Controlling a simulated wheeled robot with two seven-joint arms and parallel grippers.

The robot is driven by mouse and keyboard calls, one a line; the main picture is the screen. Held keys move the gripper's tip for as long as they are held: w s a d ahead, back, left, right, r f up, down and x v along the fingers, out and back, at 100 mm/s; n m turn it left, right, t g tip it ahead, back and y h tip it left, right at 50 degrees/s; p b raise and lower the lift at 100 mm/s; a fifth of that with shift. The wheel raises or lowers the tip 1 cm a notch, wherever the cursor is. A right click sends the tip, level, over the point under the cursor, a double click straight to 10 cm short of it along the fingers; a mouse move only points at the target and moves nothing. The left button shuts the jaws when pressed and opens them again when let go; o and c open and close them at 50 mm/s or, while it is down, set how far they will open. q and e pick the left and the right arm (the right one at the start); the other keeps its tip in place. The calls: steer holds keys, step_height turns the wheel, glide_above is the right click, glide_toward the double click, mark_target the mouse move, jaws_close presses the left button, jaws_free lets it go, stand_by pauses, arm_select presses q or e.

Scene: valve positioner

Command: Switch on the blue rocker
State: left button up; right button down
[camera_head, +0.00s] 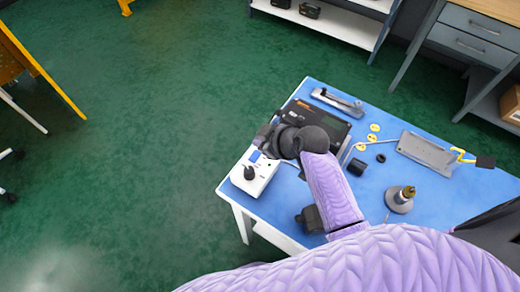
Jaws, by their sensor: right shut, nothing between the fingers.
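The blue rocker (254,156) is a small blue patch on the top of a white box (262,184) at the left corner of the table. The box also carries a black knob (249,172). My right gripper (264,138) is dark, shut and empty. It appears just above the rocker in the picture, at the box's far end. I cannot tell whether it touches the rocker, or which way the rocker is tipped. My wrist and purple-sleeved forearm hide part of the table behind the box. My left gripper is not in view.
Green floor (130,180) is open to the left.

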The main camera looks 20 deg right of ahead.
mark_target(257, 158)
steer(key=f+b, duration=0.1)
steer(key=f, duration=0.1)
steer(key=w+f, duration=0.1)
steer(key=f, duration=0.1)
steer(key=shift+d+f+b, duration=0.1)
steer(key=shift+f+b, duration=0.15)
steer(key=shift+b, duration=0.1)
steer(key=shift+f+g, duration=0.3)
steer(key=shift+f, duration=0.1)
steer(key=shift+r, duration=0.1)
steer(key=shift+s+a+r+y+p, duration=0.25)
steer(key=shift+s+a+y+p, duration=0.1)
steer(key=shift+p, duration=0.2)
steer(key=shift+s+a, duration=0.1)
steer(key=shift+a, duration=0.05)
